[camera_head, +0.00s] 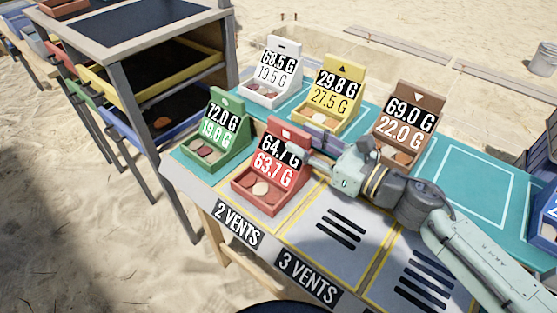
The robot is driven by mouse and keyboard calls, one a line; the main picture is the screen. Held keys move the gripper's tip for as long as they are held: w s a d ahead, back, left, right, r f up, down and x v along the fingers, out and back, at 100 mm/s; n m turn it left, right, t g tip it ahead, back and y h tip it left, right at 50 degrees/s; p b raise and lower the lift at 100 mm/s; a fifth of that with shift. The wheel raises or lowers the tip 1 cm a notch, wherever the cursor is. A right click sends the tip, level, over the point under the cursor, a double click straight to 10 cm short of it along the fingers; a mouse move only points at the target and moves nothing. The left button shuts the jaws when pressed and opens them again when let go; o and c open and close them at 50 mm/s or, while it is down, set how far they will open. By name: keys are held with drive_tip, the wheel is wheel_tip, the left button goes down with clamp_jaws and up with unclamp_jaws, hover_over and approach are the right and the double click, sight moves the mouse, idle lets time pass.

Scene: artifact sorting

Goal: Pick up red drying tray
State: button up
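The red drying tray (243,193) stands upright on the teal and grey table, near its front left edge. It holds several small pieces, and its tall back panel reads 64.7 G over 63.7 G. My gripper (304,144) reaches in from the right at the upper right edge of that panel. One finger covers the end of the top number; the other shows behind, toward the yellow tray. Whether the fingers press on the panel cannot be told.
The green tray (228,133) is close on the left, with white (284,61), yellow (346,72) and brown (418,103) trays behind. Marked spaces with black slots lie to the right, partly under my arm. A dark rack (128,60) with coloured trays stands at the left.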

sight(294, 142)
drive_tip(key=x, duration=0.1)
drive_tip(key=p+x, duration=0.1)
drive_tip(key=shift+w+a+r, duration=0.25)
drive_tip(key=shift+w+r, duration=0.05)
drive_tip(key=shift+w, duration=0.05)
drive_tip(key=shift+w+a+f, duration=0.15)
drive_tip(key=shift+w+a, duration=0.1)
drive_tip(key=shift+a, duration=0.05)
clamp_jaws()
idle(0.6)
